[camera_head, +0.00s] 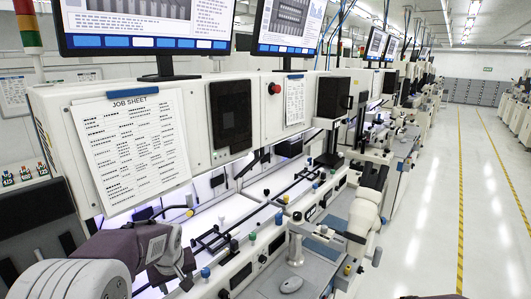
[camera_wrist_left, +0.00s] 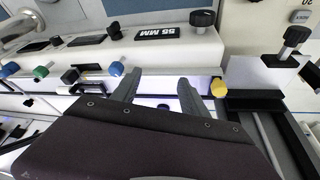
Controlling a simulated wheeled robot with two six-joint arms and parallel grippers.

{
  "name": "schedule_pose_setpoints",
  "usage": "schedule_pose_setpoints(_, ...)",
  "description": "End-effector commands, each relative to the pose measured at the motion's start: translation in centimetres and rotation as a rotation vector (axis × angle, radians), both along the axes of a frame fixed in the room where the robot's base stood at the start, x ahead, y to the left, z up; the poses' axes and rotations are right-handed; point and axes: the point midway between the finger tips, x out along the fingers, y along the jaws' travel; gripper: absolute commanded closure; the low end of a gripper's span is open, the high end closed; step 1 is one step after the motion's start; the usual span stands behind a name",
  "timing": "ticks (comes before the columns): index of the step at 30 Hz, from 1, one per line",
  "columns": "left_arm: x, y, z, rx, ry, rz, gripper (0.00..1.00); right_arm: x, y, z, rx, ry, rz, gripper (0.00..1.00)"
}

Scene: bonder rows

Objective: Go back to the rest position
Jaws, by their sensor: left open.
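My left arm comes in at the lower left of the head view. Its gripper (camera_head: 184,277) is over the front of the nearest bonder (camera_head: 240,277), close to the rail with coloured knobs. In the left wrist view the two grey fingers of this gripper (camera_wrist_left: 160,92) stand apart, with nothing seen held between them. A white, lit bed and part of the machine front show beyond the fingers. A yellow knob (camera_wrist_left: 218,87) appears just right of the right finger; I cannot tell whether they touch. My right gripper is not in view.
Machines stand in a row towards the back. A job sheet (camera_head: 132,147) hangs on the nearest housing, below a monitor (camera_head: 146,22). A grey mouse (camera_head: 291,285) lies on a front shelf. The glossy aisle (camera_head: 425,200) on the right, with yellow floor lines, is clear.

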Motion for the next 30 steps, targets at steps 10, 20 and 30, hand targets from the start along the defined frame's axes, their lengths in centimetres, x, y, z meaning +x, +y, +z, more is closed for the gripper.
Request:
schedule_pose_setpoints(10, -19.6, -7.1, -9.9, -0.061, 0.260, -0.419, 0.48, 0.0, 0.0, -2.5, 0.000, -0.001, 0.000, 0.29)
schedule_pose_setpoints(20, -19.7, -7.3, -10.3, -0.039, 0.254, -0.544, 0.48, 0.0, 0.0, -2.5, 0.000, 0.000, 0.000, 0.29)
schedule_pose_setpoints(30, -19.7, -7.3, -10.3, -0.039, 0.254, -0.544, 0.48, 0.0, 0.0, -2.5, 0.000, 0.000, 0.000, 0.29)
